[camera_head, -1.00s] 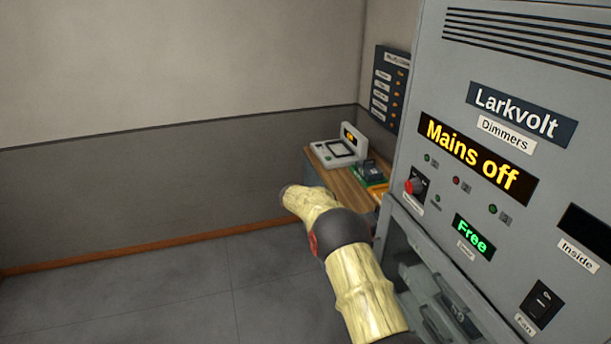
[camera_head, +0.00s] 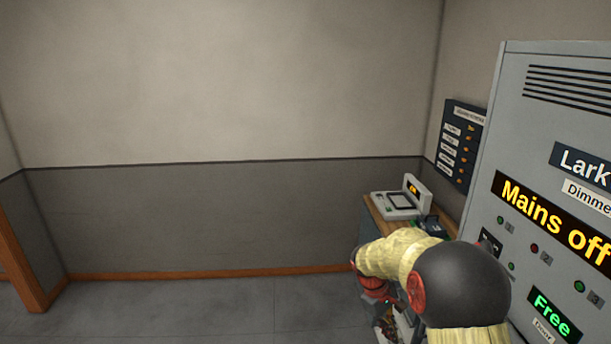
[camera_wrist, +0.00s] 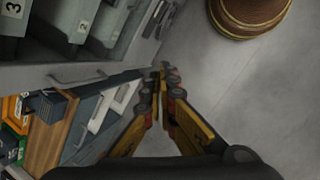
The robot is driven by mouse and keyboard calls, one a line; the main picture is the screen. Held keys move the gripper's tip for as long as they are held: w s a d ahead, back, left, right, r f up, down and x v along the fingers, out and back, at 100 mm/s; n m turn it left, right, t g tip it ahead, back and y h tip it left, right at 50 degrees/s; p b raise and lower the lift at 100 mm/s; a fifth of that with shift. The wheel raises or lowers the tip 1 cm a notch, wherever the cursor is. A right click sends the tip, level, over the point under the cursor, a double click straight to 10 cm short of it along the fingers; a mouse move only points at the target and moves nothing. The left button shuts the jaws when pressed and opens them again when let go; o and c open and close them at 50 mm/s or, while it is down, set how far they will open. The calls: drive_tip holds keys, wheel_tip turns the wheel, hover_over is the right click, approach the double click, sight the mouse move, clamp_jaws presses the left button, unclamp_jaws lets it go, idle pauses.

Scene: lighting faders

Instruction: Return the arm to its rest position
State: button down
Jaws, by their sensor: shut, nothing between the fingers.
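My arm (camera_head: 465,285) is bent at the lower right of the head view, in front of the bench and beside the grey dimmer cabinet (camera_head: 520,130). The arm hides part of the bench and the cabinet's lower left. My gripper (camera_wrist: 162,72) shows in the wrist view, with its yellow and black fingers together at the tips. It holds nothing and points over the grey floor, beside the cabinet's numbered slots (camera_wrist: 60,25). The cabinet reads "Mains off" and "Free".
A bench (camera_head: 375,211) with a screened device (camera_head: 400,203) stands by the corner, below a dark label board (camera_head: 461,145). A round brown object (camera_wrist: 247,15) stands on the floor at the wrist view's top right. Floor (camera_head: 215,310) at the head view's left is clear.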

drive_tip(key=s+a+r+m+t+y+b, duration=0.1)
drive_tip(key=s+r, duration=0.4)
drive_tip(key=s, duration=0.5)
drive_tip(key=s+a+r+m+t+y+b, duration=0.1)
drive_tip(key=s+a+r+m+t+b, duration=0.1)
drive_tip(key=s+r, duration=0.4)
drive_tip(key=s+a+r+m+t+y+b, duration=0.2)
drive_tip(key=s+r, duration=0.4)
drive_tip(key=s, duration=1)
drive_tip(key=shift+a+m+t+b, duration=0.35)
drive_tip(key=shift+m+t, duration=0.45)
drive_tip(key=shift+m, duration=0.3)
